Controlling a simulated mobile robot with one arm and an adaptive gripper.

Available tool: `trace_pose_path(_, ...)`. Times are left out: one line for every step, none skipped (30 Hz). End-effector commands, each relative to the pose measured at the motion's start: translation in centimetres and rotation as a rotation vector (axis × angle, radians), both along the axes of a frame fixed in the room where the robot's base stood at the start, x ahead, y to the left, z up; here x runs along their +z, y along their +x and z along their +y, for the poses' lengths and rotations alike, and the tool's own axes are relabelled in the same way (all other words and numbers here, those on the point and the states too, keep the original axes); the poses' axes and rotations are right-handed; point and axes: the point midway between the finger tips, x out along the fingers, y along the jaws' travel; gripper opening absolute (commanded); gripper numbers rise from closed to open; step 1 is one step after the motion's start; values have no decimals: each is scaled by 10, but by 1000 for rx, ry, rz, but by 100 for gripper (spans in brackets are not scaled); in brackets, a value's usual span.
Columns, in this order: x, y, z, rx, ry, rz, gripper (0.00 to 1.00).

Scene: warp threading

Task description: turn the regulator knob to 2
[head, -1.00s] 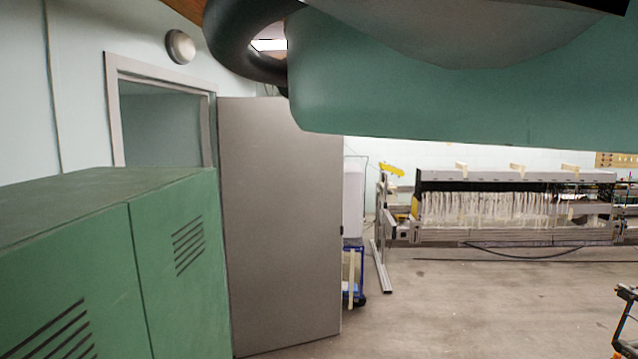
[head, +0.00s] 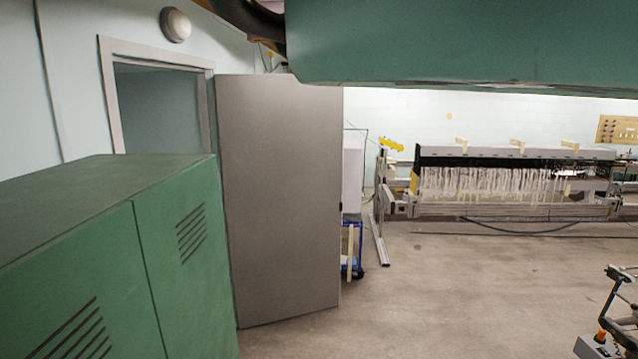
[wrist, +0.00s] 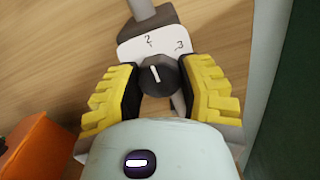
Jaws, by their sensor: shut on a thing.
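The regulator knob (wrist: 156,76) is a dark round knob with a white pointer line, seen in the wrist view. Behind it is a white dial plate (wrist: 133,48) with the figures 2 and 3 readable. The pointer line aims up and slightly left, roughly toward the 2. My gripper (wrist: 161,86) has yellow ridged fingers with dark pads, one on each side of the knob, and is shut on it. The dial's other marks are hidden or out of view. Neither knob nor gripper shows in the head view.
An orange object (wrist: 38,150) lies lower left in the wrist view, over a wood-grain surface (wrist: 55,50). The head view shows green lockers (head: 110,250), a grey door panel (head: 280,200), a loom (head: 510,185), and open floor (head: 450,290).

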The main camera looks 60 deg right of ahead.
Motion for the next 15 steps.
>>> trace_pose_path(-3,-1,1,4,-6,5,3)
trace_pose_path(-3,-1,1,4,-8,4,3)
trace_pose_path(-3,-1,1,4,-11,2,3)
trace_pose_path(-3,-1,1,4,-11,2,3)
trace_pose_path(-3,-1,1,4,-12,1,3)
trace_pose_path(-3,-1,1,4,-12,1,3)
trace_pose_path(-3,-1,1,4,-12,1,3)
trace_pose_path(-3,-1,1,4,-12,1,3)
trace_pose_path(-3,-1,1,4,-12,1,3)
trace_pose_path(-3,-1,1,4,-12,1,3)
trace_pose_path(-3,-1,1,4,-12,1,3)
trace_pose_path(-3,-1,1,4,-11,2,3)
trace_pose_path(-3,-1,1,4,-11,2,3)
trace_pose_path(-3,-1,1,4,-11,2,3)
trace_pose_path(-3,-1,1,4,-11,2,44)
